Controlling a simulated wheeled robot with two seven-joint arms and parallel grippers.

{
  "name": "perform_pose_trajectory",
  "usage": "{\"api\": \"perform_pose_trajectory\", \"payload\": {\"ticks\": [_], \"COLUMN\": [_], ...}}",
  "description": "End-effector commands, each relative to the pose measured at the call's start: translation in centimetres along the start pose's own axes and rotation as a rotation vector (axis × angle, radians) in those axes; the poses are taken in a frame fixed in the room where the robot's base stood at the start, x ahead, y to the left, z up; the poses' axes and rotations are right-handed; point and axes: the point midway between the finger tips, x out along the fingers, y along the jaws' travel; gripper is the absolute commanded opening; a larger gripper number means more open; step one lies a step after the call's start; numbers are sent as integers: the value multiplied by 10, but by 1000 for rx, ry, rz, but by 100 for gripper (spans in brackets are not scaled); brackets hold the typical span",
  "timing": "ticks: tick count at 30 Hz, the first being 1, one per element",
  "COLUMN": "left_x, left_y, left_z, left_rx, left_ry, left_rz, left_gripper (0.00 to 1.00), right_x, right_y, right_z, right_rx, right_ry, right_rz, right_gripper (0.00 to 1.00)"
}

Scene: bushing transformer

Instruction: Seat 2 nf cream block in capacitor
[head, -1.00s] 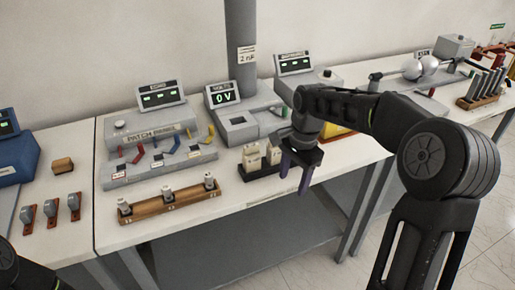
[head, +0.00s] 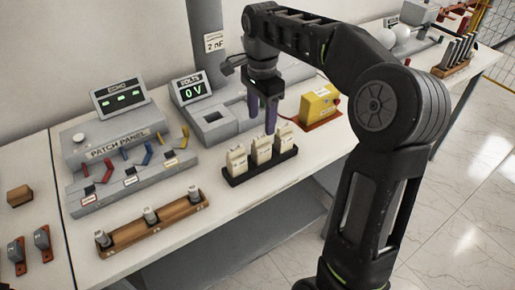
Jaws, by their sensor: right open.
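Three cream blocks stand upright in a dark rack near the table's front edge: a left one (head: 237,160), a middle one (head: 261,149) and a right one (head: 283,137). Their small labels are too small to read. The dark rack (head: 234,180) holds them in a row. A grey unit with a square recess (head: 212,117) stands behind the rack, below a post with a "2 nF" sign (head: 214,42). My right gripper (head: 262,118) is open and empty, its purple fingers pointing down just behind and above the blocks. My left gripper is out of view.
A volts display (head: 192,89) reads 0 V. The patch panel (head: 120,150) with coloured levers stands at left. A wooden rail (head: 152,224) with three pegs lies at the front. A yellow box (head: 319,104) stands right of the rack.

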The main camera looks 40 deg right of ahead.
Motion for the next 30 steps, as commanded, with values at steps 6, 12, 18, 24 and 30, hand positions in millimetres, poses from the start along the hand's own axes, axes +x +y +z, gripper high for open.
{"api": "perform_pose_trajectory", "payload": {"ticks": [6,12,18,24,30], "left_x": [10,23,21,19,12], "left_y": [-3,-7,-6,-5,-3], "left_z": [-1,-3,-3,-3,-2], "left_rx": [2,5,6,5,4], "left_ry": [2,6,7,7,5], "left_rz": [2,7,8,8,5], "left_gripper": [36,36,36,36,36], "right_x": [12,28,26,30,55], "right_y": [0,0,0,0,-1], "right_z": [0,0,0,-1,-3], "right_rx": [0,-1,-1,-1,0], "right_ry": [-1,-1,-1,-1,-1], "right_rz": [0,0,0,2,4], "right_gripper": [58,58,58,58,58]}}
